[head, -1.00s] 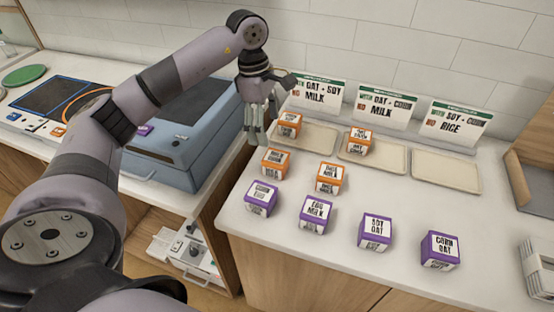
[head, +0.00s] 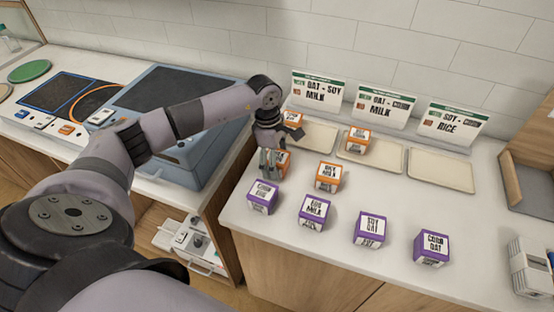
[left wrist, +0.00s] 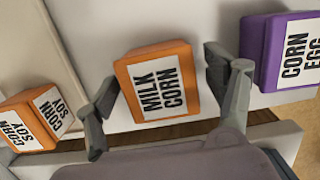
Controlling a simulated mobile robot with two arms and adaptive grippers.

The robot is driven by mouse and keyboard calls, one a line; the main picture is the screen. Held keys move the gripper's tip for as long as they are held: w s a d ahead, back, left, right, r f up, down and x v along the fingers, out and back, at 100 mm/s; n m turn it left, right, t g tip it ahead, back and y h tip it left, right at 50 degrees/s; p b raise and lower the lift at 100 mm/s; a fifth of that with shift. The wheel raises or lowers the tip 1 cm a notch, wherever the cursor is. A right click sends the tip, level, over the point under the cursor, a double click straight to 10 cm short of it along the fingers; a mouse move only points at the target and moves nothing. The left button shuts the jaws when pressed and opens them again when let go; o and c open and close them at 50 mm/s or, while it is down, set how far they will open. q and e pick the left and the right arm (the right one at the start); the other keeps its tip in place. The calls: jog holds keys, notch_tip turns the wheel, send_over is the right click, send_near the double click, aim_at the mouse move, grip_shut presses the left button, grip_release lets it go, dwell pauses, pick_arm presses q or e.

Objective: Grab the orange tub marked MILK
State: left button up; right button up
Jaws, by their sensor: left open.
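An orange tub labelled MILK CORN (left wrist: 157,82) lies between the two fingers of my open left gripper (left wrist: 165,95) in the left wrist view, with a gap on each side. In the head view this tub (head: 283,166) is partly hidden behind the gripper (head: 270,168), which points down over it. A second orange tub whose label seems to include MILK (head: 328,176) stands to its right on the counter. A purple tub, CORN EGG (head: 262,197), stands just in front; it also shows in the left wrist view (left wrist: 283,50). My right gripper is not in view.
Another orange tub, CORN SOY (left wrist: 36,118), is beside the left finger. It sits on the left cream tray (head: 320,140); another orange tub (head: 357,140) is on the middle tray (head: 385,158). The right tray (head: 440,171) is empty. Purple tubs (head: 371,230) line the front.

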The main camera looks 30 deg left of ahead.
pick_arm(q)
jog(key=c, duration=1.4)
jog(key=shift+r, duration=0.15)
